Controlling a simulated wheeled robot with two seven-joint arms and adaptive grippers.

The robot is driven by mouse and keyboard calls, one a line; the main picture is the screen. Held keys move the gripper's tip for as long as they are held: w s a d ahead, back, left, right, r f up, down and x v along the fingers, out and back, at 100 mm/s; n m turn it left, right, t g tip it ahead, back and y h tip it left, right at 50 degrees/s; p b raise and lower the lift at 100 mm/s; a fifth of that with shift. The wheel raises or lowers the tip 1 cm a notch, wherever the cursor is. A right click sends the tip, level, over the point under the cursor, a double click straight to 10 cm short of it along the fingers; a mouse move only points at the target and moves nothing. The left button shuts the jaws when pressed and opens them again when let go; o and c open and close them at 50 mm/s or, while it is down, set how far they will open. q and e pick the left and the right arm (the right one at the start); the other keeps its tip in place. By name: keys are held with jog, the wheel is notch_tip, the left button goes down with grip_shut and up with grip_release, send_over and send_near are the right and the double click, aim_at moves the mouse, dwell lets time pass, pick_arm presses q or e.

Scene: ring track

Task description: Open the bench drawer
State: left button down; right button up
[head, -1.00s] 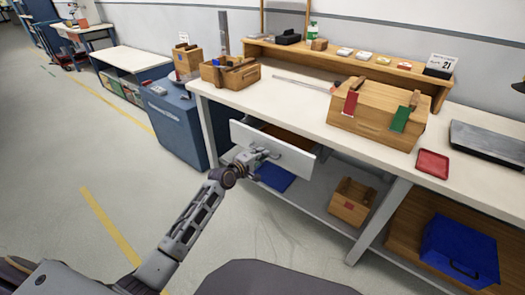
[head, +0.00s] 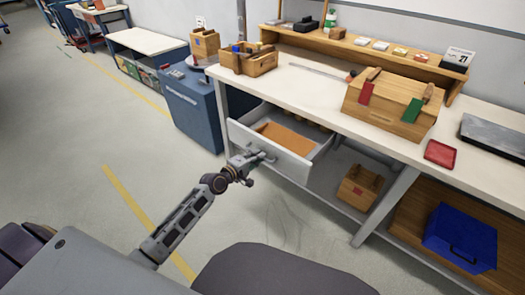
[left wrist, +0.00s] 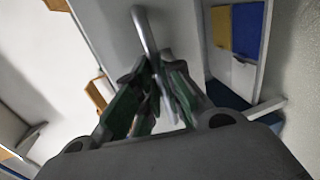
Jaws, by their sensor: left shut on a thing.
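The bench drawer (head: 268,151) has a white front and stands pulled out from under the white bench top. An orange-brown sheet or block (head: 285,138) shows inside it. My left gripper (head: 262,158) is at the drawer front, shut on the metal bar handle (head: 268,156). In the left wrist view the fingers (left wrist: 155,90) close around the curved handle (left wrist: 144,30). My right gripper is not in view.
A blue cabinet (head: 190,110) stands left of the bench. A wooden crate (head: 359,187) and a blue box (head: 460,236) sit on the lower shelf. A wooden chest (head: 392,100) is on the bench top. Floor to the left is clear.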

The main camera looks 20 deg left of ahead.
pick_arm(q)
jog(key=shift+f+v, duration=0.15)
jog(key=shift+v, duration=0.55)
jog(key=shift+f+v, duration=0.15)
jog(key=shift+v, duration=0.55)
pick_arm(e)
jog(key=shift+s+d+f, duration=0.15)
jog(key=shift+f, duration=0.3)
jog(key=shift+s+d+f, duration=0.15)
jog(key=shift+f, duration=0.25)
pick_arm(q)
jog(key=shift+f, duration=0.1)
jog(key=c, duration=1.5)
grip_release()
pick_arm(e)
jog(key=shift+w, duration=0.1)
pick_arm(q)
jog(key=shift+s, duration=0.1)
jog(key=shift+v, duration=5.9)
